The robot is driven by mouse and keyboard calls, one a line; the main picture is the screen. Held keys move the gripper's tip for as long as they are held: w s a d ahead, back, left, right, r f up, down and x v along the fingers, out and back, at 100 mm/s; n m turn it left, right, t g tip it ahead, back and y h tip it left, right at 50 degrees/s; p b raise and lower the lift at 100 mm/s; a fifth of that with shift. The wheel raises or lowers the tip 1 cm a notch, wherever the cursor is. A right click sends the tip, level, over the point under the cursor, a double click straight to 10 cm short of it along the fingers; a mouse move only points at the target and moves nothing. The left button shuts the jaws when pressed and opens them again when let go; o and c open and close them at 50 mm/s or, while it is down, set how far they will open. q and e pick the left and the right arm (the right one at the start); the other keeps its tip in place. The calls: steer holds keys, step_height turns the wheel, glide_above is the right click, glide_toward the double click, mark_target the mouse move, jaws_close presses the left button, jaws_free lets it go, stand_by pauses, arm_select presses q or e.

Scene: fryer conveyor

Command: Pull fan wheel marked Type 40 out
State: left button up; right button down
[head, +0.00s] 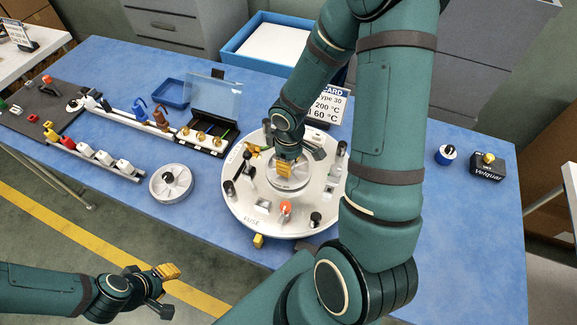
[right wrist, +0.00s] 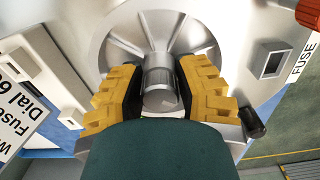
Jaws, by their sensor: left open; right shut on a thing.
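A silver fan wheel (head: 288,181) sits in the middle of the round white unit (head: 240,205). My right gripper (head: 284,168) reaches down onto it from above. In the right wrist view the yellow fingers of my right gripper (right wrist: 158,85) are shut on the hub of this fan wheel (right wrist: 118,45). The wheel looks level within the unit. No type mark on it is readable. A second fan wheel (head: 171,186) with a dark hub lies on the blue table to the left. My left gripper (head: 168,287) is open and empty, away from the table at the lower left.
A card reading "Type 30", "200 °C" and "60 °C" (head: 328,108) stands behind the unit. Knobs and an orange cap (head: 285,206) stand up around the wheel. A rail with white blocks (head: 104,158) is left. The blue table (head: 470,240) is clear at the right front.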

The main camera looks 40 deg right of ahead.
steer(key=shift+r+p, duration=0.85)
steer(key=shift+r, duration=0.25)
stand_by(0.8)
steer(key=shift+r+p, duration=1.2)
steer(key=shift+r, duration=0.25)
steer(key=shift+r, duration=0.1)
steer(key=shift+r+p, duration=1.25)
steer(key=shift+r, duration=0.15)
steer(key=shift+a, duration=0.1)
